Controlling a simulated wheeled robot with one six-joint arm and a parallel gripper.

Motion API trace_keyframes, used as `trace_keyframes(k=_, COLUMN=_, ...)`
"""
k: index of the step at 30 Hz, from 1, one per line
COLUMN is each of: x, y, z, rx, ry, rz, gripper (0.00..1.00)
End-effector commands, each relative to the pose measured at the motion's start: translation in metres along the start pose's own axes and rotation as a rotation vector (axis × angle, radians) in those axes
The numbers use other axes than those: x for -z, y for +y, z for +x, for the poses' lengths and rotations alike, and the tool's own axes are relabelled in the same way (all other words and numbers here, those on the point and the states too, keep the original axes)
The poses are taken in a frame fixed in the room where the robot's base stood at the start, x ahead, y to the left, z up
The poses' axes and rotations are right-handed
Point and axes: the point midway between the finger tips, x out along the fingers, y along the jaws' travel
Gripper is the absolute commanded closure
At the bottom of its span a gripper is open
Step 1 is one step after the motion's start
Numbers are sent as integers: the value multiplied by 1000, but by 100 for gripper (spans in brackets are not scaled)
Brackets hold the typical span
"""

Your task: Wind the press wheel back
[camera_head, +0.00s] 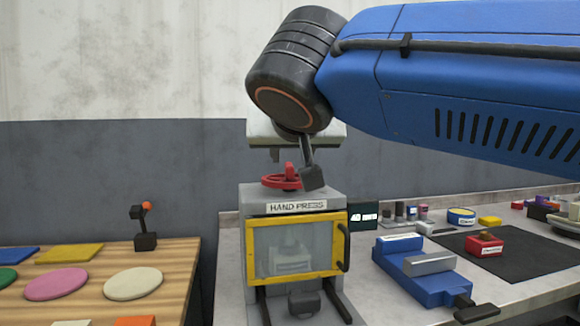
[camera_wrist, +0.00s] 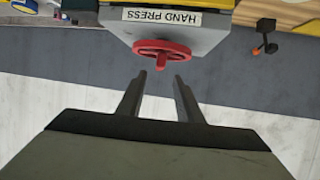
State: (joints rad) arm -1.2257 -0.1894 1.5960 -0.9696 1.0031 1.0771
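The red press wheel (camera_head: 283,180) sits on top of the grey hand press (camera_head: 292,196), partly hidden behind a dark part hanging in front of it in the head view. In the wrist view, which looks upside down, the red wheel (camera_wrist: 170,45) shows its rim and a small knob toward my fingers. My gripper (camera_wrist: 160,78) has its two dark fingers apart with nothing between them. The fingertips point at the wheel and appear just short of it.
The press has a yellow-framed clear door (camera_head: 296,247), which is shut. A blue vise (camera_head: 424,270) and a black mat (camera_head: 500,252) lie to the right. A wooden table (camera_head: 180,262) with coloured discs stands to the left. A plain wall rises behind.

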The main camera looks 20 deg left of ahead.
Motion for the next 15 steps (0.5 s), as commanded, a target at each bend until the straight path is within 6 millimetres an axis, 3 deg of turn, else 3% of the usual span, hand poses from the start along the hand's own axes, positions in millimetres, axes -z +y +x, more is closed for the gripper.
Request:
trace_keyframes(k=6, x=0, y=1, z=40, rx=-3, ry=-2, rz=0, gripper=67)
trace_keyframes(k=15, x=0, y=0, z=80, rx=-1, ry=0, rz=-1, gripper=67)
